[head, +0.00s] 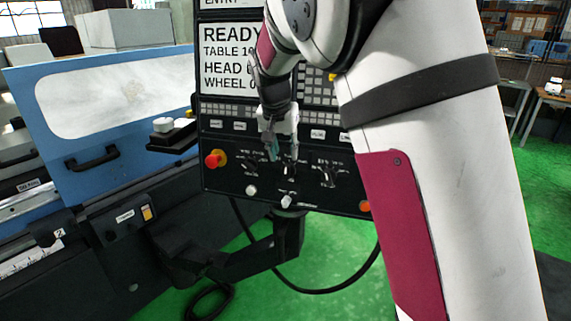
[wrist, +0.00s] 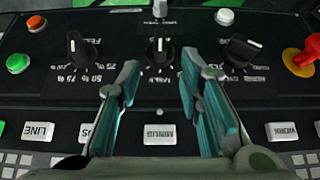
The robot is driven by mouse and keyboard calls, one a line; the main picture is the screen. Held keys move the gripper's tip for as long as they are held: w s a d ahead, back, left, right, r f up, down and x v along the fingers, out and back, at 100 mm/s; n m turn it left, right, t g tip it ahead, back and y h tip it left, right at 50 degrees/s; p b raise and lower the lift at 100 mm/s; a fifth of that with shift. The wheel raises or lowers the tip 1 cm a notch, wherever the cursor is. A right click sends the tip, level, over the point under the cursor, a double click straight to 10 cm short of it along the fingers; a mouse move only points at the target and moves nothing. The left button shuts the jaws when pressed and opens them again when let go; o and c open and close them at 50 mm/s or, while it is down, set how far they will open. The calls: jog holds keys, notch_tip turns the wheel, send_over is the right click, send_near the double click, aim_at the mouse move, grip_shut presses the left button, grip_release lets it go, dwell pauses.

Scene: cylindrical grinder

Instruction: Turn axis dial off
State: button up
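Three black rotary dials sit in a row on the control panel (head: 225,178). In the wrist view, which sees the panel upside down, they are a left dial (wrist: 80,45), a middle dial (wrist: 160,50) and a right dial (wrist: 242,48). Their lettering is too blurred to tell which is the axis dial. The middle dial's white pointer mark is near upright in that view; the right dial's pointer is tilted. My gripper (wrist: 160,80) is open and empty, its teal fingers on either side of the middle dial's line, apart from it. In the head view my gripper (head: 281,153) hangs before the panel.
A red emergency knob (head: 215,159) sticks out at the panel's left. A white knob (head: 287,201) stands below the dials. Buttons, including MINUS (wrist: 160,133), lie under my fingers. The screen (head: 229,60) reads READY. A blue machine cover (head: 110,130) stands left.

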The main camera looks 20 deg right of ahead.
aim_at(286, 167)
jog(key=x, duration=0.6)
jog(key=shift+f, duration=0.1)
